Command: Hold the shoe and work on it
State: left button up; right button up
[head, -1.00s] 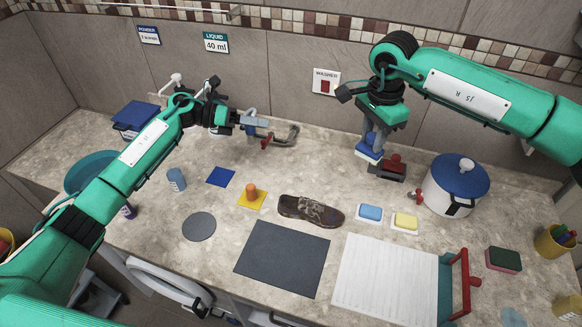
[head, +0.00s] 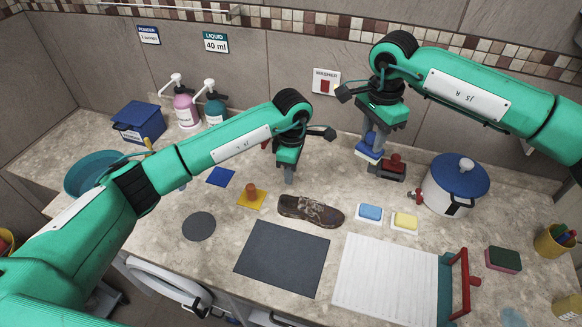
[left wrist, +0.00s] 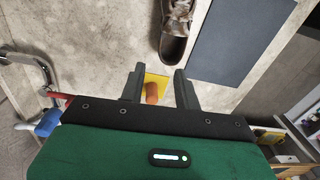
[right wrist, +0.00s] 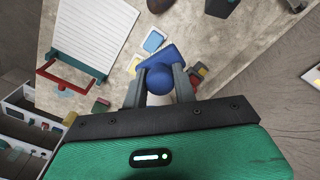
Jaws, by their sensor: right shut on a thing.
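The brown laced shoe (head: 310,211) lies on the counter behind the dark grey mat (head: 282,257); part of it shows at the top of the left wrist view (left wrist: 176,30). My left gripper (head: 289,176) points down over the counter behind the shoe, apart from it. Its fingers are spread and empty; a yellow pad with an orange knob (left wrist: 152,92) shows beyond them. My right gripper (right wrist: 160,88) is shut on a blue knob-handled tool (right wrist: 158,76), at the back right, beside a red-knobbed dark block (head: 393,168).
Blue (head: 370,212) and yellow (head: 405,221) sponges sit right of the shoe. A white ribbed board (head: 385,275) with a red handle lies at front right. A white pot with blue lid (head: 455,185) stands at right. Pump bottles (head: 185,108) stand at back left.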

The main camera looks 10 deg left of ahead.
aim_at(291, 197)
pick_arm(q)
jog(key=f, duration=1.1)
jog(key=shift+s+f, duration=0.2)
jog(key=shift+s, duration=0.05)
jog(key=shift+c, duration=0.4)
grip_shut()
